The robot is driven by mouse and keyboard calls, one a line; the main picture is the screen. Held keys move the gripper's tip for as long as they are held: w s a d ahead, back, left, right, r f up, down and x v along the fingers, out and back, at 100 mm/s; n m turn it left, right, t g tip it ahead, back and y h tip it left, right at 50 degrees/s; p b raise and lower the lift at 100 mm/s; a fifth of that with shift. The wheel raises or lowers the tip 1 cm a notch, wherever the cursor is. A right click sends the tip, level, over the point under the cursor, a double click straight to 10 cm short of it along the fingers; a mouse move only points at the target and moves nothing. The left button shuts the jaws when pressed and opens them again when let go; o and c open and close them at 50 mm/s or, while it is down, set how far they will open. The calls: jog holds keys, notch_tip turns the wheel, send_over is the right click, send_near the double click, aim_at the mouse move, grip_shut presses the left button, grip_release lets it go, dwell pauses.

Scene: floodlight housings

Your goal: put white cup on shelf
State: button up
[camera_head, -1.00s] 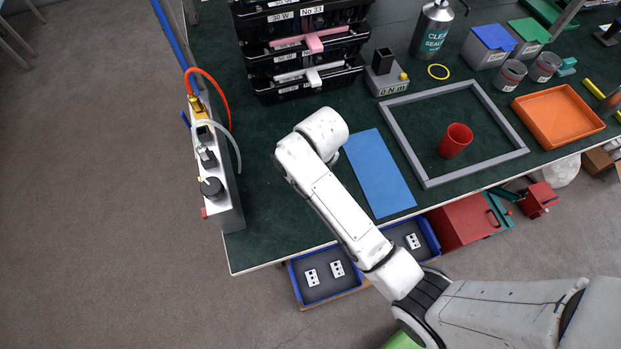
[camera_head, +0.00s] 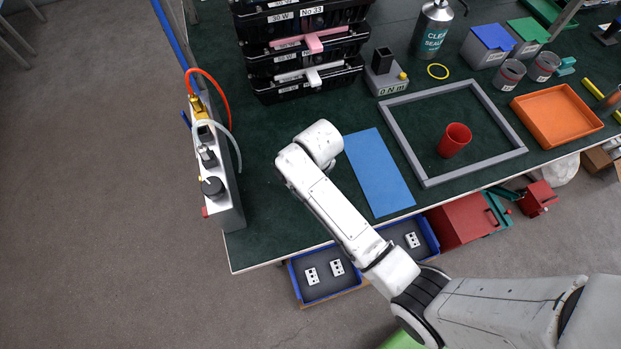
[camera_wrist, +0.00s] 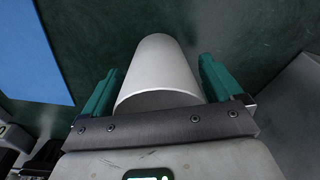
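The white cup (camera_wrist: 158,68) is in the wrist view, with its rim towards the camera and its body running away over the dark green surface. My gripper (camera_wrist: 160,68) has one green finger on each side of the cup. Narrow strips of dark green show between the cup and the fingertips, so the fingers look open around it. In the head view the white cup and my gripper are hidden behind my arm. No shelf can be made out for sure in either view.
A blue mat (camera_head: 379,172) lies right of my arm. A grey frame (camera_head: 407,150) surrounds a red cup (camera_head: 454,140). Stacked black housings (camera_head: 306,66) stand behind, a grey pump-like unit (camera_head: 218,177) to the left. An orange tray (camera_head: 556,116) is at the right.

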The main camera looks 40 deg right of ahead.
jog(key=shift+o, duration=0.5)
jog(key=shift+r, duration=0.15)
jog(key=shift+r, duration=0.25)
notch_tip(320, 180, up, 12)
jog(key=s+f, duration=0.1)
jog(key=s+d+f, duration=0.2)
jog(key=s, duration=0.8)
jog(key=s+d+f+m, duration=0.1)
jog(key=s+d+f, duration=0.1)
jog(key=s, duration=0.7)
jog(key=shift+s+d, duration=0.35)
jog(key=shift+s, duration=0.05)
jog(key=shift+s+f+m, duration=0.1)
jog(key=shift+s+m, duration=0.2)
jog(key=shift+s, duration=0.25)
